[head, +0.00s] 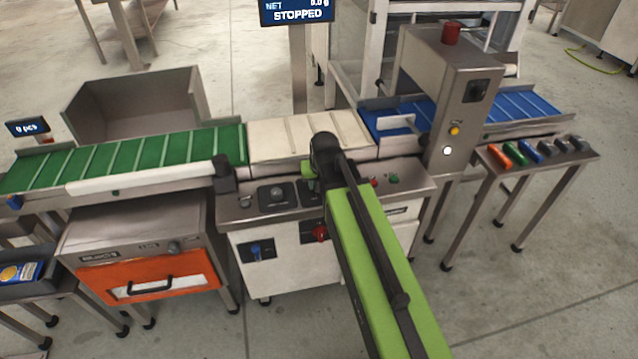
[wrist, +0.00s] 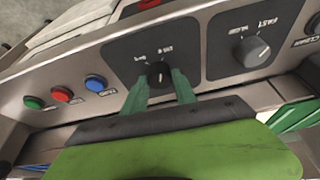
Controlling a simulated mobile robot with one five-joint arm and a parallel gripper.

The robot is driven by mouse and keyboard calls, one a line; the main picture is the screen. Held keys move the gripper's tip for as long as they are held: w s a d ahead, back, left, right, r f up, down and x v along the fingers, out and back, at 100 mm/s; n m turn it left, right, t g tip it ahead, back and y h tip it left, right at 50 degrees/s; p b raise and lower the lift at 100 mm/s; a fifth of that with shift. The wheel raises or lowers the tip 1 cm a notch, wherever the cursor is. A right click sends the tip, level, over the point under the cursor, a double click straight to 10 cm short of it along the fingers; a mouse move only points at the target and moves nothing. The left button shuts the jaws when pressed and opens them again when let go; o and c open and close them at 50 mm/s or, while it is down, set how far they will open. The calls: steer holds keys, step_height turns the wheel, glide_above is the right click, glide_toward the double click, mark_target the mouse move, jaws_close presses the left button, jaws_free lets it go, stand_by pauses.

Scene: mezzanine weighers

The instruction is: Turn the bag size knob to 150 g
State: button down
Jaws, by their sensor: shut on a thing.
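The bag size knob (wrist: 158,70) is a small dark knob on a dark plate (wrist: 125,52) in the wrist view. My gripper (wrist: 160,78) has its two green fingers on either side of the knob, shut on it. White labels are printed on the plate beyond the knob, upside down and too small to read surely. Which mark the knob points to I cannot tell. In the head view my green arm hides the knob and the fingertips.
A larger grey speed knob (wrist: 252,51) sits beside it, marked FAST. Red (wrist: 61,95), blue (wrist: 96,83) and green (wrist: 33,102) buttons lie on the other side. A green belt (head: 130,153) and a pale belt (head: 305,136) run behind the panel. The display (head: 297,11) reads STOPPED.

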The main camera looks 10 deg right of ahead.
steer(key=shift+m+h, duration=0.4)
steer(key=shift+m, duration=0.6)
steer(key=c, duration=1)
jaws_free()
